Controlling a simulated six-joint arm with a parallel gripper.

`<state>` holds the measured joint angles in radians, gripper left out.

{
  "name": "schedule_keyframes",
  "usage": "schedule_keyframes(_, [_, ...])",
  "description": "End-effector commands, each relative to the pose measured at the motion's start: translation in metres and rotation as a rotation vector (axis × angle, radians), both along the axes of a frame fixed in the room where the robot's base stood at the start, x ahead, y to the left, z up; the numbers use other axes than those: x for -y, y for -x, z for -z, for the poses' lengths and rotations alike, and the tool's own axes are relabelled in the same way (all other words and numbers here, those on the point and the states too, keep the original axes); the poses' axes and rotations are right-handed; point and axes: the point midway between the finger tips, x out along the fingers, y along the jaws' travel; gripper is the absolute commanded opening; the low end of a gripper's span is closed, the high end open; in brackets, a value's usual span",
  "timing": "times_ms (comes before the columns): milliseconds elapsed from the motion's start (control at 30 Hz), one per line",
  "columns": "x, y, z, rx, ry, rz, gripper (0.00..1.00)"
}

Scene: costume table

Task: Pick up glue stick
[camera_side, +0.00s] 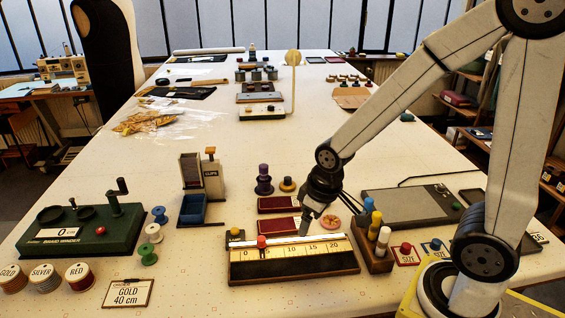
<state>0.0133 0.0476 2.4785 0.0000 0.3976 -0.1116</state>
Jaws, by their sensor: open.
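No glue stick can be identified for certain. Several upright sticks stand in a wooden block (376,262) right of centre: a white one (383,241), a yellow one (375,224) and a blue-topped one (368,205). I cannot tell whether one of them is the glue stick. My gripper (304,226) is open and points down, left of the block. It is just behind the ruler board and beside a dark red box (274,227). Its fingertips are small here, and I see nothing held between them.
A ruler board (292,268) with a red knob lies in front. A round pinkish disc (330,222) lies right of my gripper. A flat grey device (410,204) is behind the block. A green winder (82,232) and spools are at left.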

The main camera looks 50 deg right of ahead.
Motion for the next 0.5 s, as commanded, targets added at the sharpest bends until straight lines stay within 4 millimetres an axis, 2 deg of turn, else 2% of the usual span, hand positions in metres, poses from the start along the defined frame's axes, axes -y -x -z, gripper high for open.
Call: schedule_keyframes(500, [0.036, -0.117, -0.020, -0.082, 0.109, -0.547, 0.83])
